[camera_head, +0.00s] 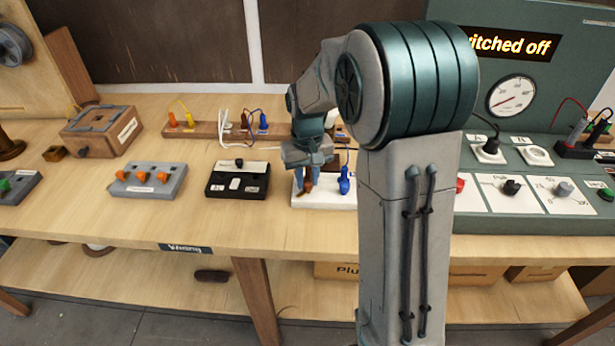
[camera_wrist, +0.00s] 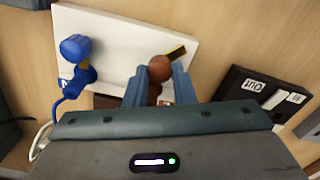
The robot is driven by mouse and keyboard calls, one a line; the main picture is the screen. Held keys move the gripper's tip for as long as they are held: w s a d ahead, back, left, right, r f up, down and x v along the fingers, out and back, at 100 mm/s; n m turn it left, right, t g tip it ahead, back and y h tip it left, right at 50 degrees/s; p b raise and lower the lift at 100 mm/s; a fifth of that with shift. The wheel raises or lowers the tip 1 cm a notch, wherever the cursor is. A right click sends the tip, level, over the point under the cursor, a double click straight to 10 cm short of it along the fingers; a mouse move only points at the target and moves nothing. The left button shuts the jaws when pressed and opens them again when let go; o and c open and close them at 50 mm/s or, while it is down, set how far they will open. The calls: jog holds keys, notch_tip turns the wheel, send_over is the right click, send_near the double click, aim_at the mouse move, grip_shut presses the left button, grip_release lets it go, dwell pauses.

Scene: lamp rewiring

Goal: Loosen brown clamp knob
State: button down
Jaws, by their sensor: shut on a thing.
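The brown clamp knob (camera_wrist: 160,69) shows between my fingertips in the wrist view. My gripper (camera_wrist: 160,85) is shut on it, with one blue-grey finger on each side. The knob belongs to a white block (camera_wrist: 118,40) that lies on the table. A blue clamp knob (camera_wrist: 76,48) with a blue wire stands on the same block, apart from my fingers. In the head view my gripper (camera_head: 308,178) points down over the white block (camera_head: 325,201), and the blue knob (camera_head: 344,182) is just right of it. My fingers hide much of the brown knob there.
A black switch box (camera_head: 238,179) stands close to the left of the white block. A grey box with orange knobs (camera_head: 147,180) is farther left. Behind is a wooden strip with coloured plugs (camera_head: 220,130). At the right is a green panel reading "switched off" (camera_head: 515,44).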

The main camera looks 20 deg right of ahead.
aim_at(307, 182)
jog(key=n, duration=0.4)
jog(key=shift+r+n, duration=0.1)
jog(key=shift+n, duration=0.2)
jog(key=shift+a+n, duration=0.1)
jog(key=shift+n, duration=1.8)
jog(key=c, duration=1.2)
grip_release()
notch_tip(307, 182, up, 14)
jog(key=shift+p, duration=0.3)
